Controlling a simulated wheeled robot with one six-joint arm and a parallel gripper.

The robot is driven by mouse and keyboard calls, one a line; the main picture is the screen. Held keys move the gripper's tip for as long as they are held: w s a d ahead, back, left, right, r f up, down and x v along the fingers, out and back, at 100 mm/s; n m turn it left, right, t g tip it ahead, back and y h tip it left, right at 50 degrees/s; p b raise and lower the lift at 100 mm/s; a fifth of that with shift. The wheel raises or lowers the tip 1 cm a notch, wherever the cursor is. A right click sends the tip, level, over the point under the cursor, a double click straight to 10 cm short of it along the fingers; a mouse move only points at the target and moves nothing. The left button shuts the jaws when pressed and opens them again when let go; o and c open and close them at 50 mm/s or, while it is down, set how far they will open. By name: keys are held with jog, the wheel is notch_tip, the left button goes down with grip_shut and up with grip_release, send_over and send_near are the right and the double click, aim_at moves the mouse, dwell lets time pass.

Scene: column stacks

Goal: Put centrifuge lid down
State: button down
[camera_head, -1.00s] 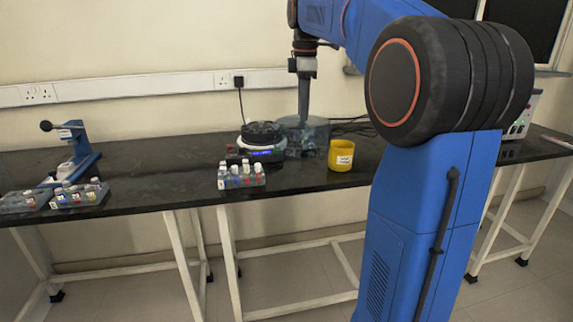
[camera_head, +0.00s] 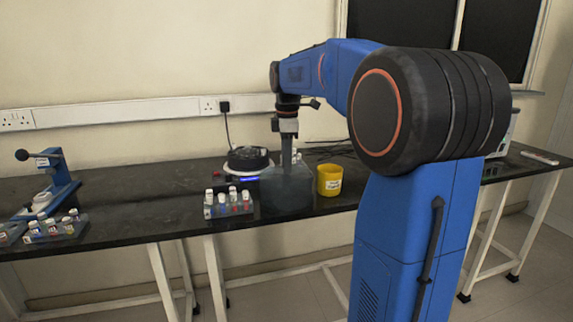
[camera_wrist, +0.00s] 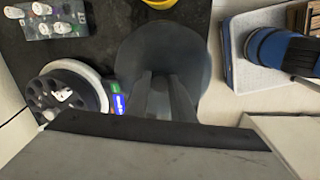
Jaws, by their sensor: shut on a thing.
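The centrifuge lid is a smoky see-through grey dome (camera_head: 287,196), now to the right of the front tube rack and left of the yellow cup. It also shows in the wrist view (camera_wrist: 136,55). My gripper (camera_head: 287,158) comes down from above and is shut on the lid's top; its fingers (camera_wrist: 168,95) overlap the lid in the wrist view. I cannot tell whether the lid's rim touches the bench. The centrifuge (camera_head: 247,162) stands uncovered behind and left of the lid, with its white ring and dark rotor open (camera_wrist: 62,95) and a lit blue display.
The tube rack (camera_head: 229,206) and yellow cup (camera_head: 330,181) stand close on either side of the lid. More tubes in a rack (camera_head: 52,231) and a blue stand (camera_head: 58,182) are at the left. The black bench (camera_head: 140,202) has clear room left of the front rack.

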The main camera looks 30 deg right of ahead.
jog(key=shift+f, duration=0.3)
jog(key=c, duration=1.5)
grip_release()
jog(key=shift+r, duration=0.1)
jog(key=r, duration=1.2)
jog(key=shift+s+a, duration=0.2)
jog(key=shift+s, duration=0.2)
jog(key=shift+f, duration=0.1)
jog(key=s+a+f+m+t, duration=0.1)
jog(key=s+a+f+m, duration=0.3)
jog(key=s+f, duration=0.5)
jog(key=s+a+f+m+t, duration=0.1)
jog(key=s+a+f+m, duration=0.3)
jog(key=s+f, duration=0.5)
jog(key=s+a+f+m+t, duration=0.2)
jog(key=s+a+f+m, duration=0.3)
jog(key=s+a+f, duration=0.2)
jog(key=shift+s+a+f, duration=0.1)
jog(key=shift+s+f, duration=0.35)
jog(key=shift+s, duration=0.25)
jog(key=shift+s+f, duration=0.5)
jog(key=shift+s, duration=0.25)
jog(key=shift+s+a+f, duration=0.1)
jog(key=shift+s+f, duration=0.35)
jog(key=shift+s, duration=0.25)
